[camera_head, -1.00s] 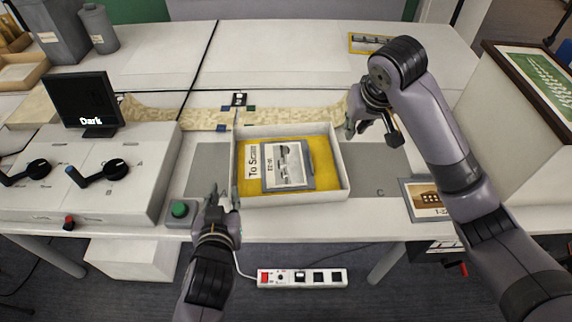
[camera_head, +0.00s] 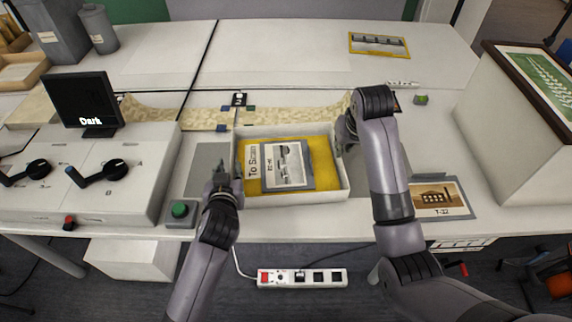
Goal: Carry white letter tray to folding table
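The white letter tray (camera_head: 292,199) sits on the white table (camera_head: 275,228). It has a yellow lining and holds a picture card (camera_head: 285,165) and a "To Scan" label (camera_head: 252,161). My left gripper (camera_head: 228,178) is at the tray's left wall, close to its front left corner. My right gripper (camera_head: 343,135) is at the tray's right wall, partly hidden by my arm. I cannot tell whether either gripper's fingers are closed on the wall. I cannot make out which surface is the folding table.
A monitor reading "Dark" (camera_head: 87,101) and a panel with black knobs (camera_head: 115,170) stand at left. A green button (camera_head: 180,210) is left of the tray. A picture card (camera_head: 437,198) lies at right, near a white box (camera_head: 515,120). The back tabletop is mostly clear.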

